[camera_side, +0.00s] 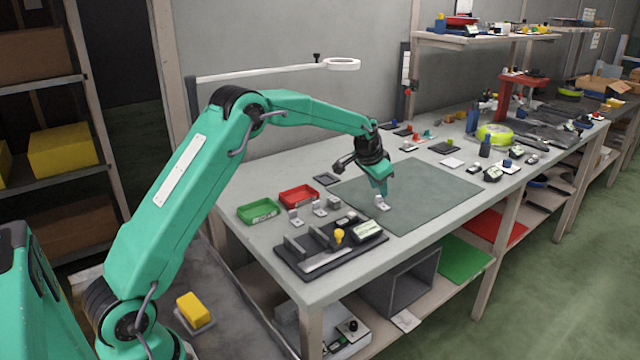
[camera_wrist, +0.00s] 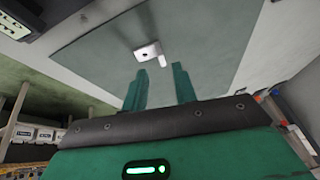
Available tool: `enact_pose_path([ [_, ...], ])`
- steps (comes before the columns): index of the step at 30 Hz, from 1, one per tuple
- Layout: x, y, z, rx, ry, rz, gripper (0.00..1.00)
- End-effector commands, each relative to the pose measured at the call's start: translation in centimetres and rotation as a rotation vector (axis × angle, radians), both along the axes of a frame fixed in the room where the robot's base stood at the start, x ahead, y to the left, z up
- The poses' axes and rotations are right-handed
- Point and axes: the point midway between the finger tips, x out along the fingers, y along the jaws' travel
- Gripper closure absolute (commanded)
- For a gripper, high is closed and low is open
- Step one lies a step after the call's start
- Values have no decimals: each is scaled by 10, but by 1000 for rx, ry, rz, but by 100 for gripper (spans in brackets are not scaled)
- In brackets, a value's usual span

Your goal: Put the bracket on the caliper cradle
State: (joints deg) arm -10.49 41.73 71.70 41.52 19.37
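A small light-metal bracket (camera_side: 382,203) lies on the grey-green mat, directly below my gripper (camera_side: 380,192). In the wrist view the bracket (camera_wrist: 148,51) is just beyond the tips of my gripper (camera_wrist: 159,73), whose two green fingers stand apart with nothing between them. Whether a fingertip touches the bracket cannot be told. The caliper cradle (camera_side: 308,266) appears to be the dark base at the bench's near left, with upright grey blocks, a yellow knob and a display unit (camera_side: 368,230). Part of a dark object with a display shows at the wrist view's top left (camera_wrist: 35,12).
Several similar metal pieces (camera_side: 319,208) stand between the cradle and the trays. A green tray (camera_side: 259,211) and a red tray (camera_side: 299,195) lie behind them. The mat (camera_side: 430,190) is otherwise clear. Small parts and a ring lamp (camera_side: 342,64) are farther back.

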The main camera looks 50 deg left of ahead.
Motion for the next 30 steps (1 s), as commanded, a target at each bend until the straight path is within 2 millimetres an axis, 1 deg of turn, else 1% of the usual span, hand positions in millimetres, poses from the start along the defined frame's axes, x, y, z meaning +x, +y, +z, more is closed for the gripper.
enact_pose_path([
  [1, -3, 0, 8, 1, -1, 0, 72],
  [3, -6, 0, 16, 1, -2, 0, 72],
  [6, -11, -1, 26, 1, -1, 0, 72],
  [12, -16, -2, 38, 1, 0, 0, 72],
  [30, -17, -2, 39, 0, 1, 0, 72],
])
